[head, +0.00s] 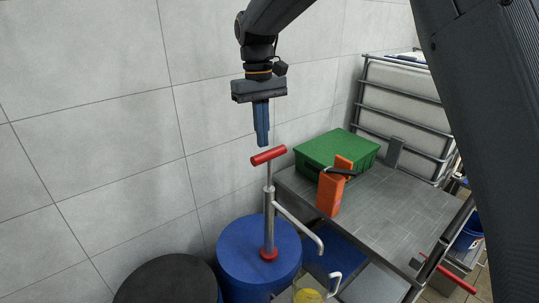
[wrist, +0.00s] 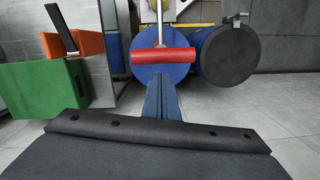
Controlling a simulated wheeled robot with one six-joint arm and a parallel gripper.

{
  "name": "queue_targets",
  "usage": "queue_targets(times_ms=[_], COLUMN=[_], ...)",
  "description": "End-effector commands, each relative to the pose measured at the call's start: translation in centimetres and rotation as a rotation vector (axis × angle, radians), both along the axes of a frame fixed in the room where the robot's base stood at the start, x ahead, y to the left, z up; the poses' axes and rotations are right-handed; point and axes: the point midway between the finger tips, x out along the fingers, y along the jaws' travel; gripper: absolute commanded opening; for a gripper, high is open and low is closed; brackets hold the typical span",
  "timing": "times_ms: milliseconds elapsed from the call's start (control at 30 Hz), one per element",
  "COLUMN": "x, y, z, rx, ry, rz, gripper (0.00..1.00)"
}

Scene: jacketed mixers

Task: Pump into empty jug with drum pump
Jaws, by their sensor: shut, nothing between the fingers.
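The drum pump (head: 269,222) stands upright on a blue drum (head: 238,262), with a curved spout pointing right and down. Its red T-handle (head: 268,155) is at the top of a thin raised rod. My gripper (head: 262,142) points down just above the red handle, shut and empty. In the wrist view the red handle (wrist: 163,60) lies across, just beyond my closed fingers (wrist: 158,88). A jug (head: 307,296) with a pale handle shows at the bottom edge near the spout, with yellow in it; its lower part is cut off.
A grey bench (head: 385,205) on the right holds a green box (head: 325,150) and an orange container (head: 329,192) with a dark handle. A dark-topped drum (head: 165,280) stands left of the blue drum. A caged tank (head: 400,105) is behind. A tiled wall rises at the left.

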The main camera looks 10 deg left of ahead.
Motion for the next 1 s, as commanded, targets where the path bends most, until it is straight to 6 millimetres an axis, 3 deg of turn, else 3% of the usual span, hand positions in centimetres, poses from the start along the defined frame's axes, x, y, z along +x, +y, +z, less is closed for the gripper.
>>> queue_targets(times_ms=[300, 1000], x=[0.2, 0.2], y=[0.2, 0.2], z=[2.4, 2.4], rx=[0.000, 0.000], ry=[0.000, 0.000], rz=[0.000, 0.000], gripper=[0.00, 0.00])
